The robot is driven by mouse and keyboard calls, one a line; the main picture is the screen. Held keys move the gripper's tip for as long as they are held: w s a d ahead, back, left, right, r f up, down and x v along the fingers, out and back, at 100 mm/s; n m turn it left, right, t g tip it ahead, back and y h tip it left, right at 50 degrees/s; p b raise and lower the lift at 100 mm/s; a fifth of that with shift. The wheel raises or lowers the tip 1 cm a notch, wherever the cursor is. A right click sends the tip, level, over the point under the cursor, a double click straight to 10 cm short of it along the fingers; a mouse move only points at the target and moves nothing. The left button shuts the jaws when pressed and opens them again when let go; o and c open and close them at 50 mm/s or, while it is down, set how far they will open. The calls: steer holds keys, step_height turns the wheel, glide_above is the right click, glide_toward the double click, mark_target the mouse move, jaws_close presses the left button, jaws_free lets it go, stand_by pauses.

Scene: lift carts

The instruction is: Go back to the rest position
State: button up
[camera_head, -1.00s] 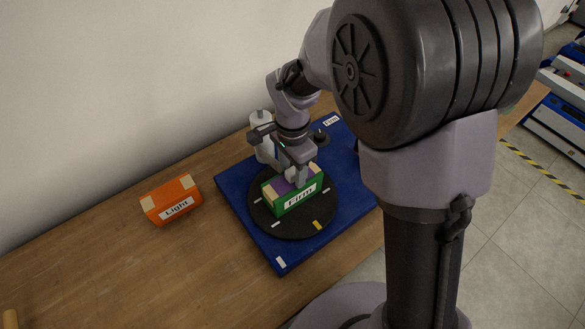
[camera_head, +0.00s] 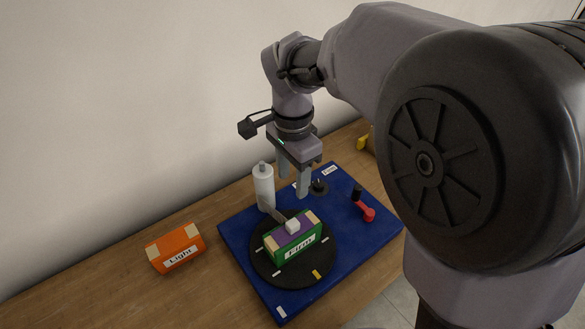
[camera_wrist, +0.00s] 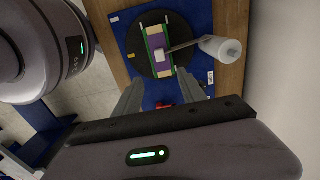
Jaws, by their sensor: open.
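My gripper (camera_head: 294,183) is open and empty, raised above the blue board (camera_head: 238,226) on the table. Its two fingers also show in the wrist view (camera_wrist: 162,95). Below it, a green and purple block labelled "Firm" (camera_head: 296,250) sits on the black round turntable (camera_head: 262,265). A grey bar reaches from the white cylinder (camera_head: 264,188) toward the block. The gripper touches none of these.
An orange block labelled "Light" (camera_head: 176,247) lies on the wooden table (camera_head: 110,290) left of the board. A red-handled part (camera_head: 365,212) and a small black knob (camera_head: 320,187) are on the board. A plain wall stands behind the table.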

stand_by(0.4)
steer(key=s+d+f+n+t+y+b, duration=0.1)
steer(key=s+d+f+n+t+b, duration=0.2)
steer(key=s+b, duration=0.3)
steer(key=s+d+f+n+t+y+b, duration=0.1)
steer(key=s+d+b, duration=0.4)
steer(key=s, duration=0.6)
step_height(320, 180, down, 2)
steer(key=n+t+b, duration=0.1)
steer(key=n, duration=0.1)
steer(key=shift+s+d+f+n+t, duration=0.15)
steer(key=shift+s+d+n+t, duration=0.1)
steer(key=shift+n+t, duration=0.15)
steer(key=shift+w, duration=0.1)
stand_by(1.0)
